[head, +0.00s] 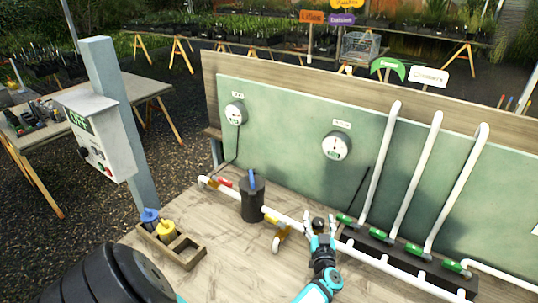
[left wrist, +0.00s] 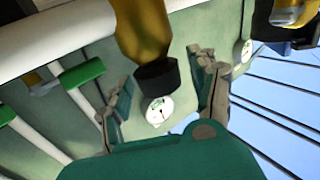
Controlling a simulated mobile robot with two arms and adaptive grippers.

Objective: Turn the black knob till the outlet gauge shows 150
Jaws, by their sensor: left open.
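The black knob (head: 318,222) sits on the white pipe line at the bench, partly behind my left gripper (head: 320,231). In the left wrist view the black knob (left wrist: 157,76) caps a brass body (left wrist: 143,32) and lies between my open fingers, with a visible gap on each side. Whether a finger touches it I cannot tell. Two round white gauges hang on the green panel: a left gauge (head: 235,114) and a right gauge (head: 336,147), nearer the knob. Their labels and numbers are too small to read. My right gripper is not in view.
A black canister (head: 252,197) with a blue lever stands left of the knob. Green-handled valves (head: 381,234) and upright white pipes are to the right. A wooden holder (head: 187,254) and a grey switch box (head: 101,136) marked OFF are at the left.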

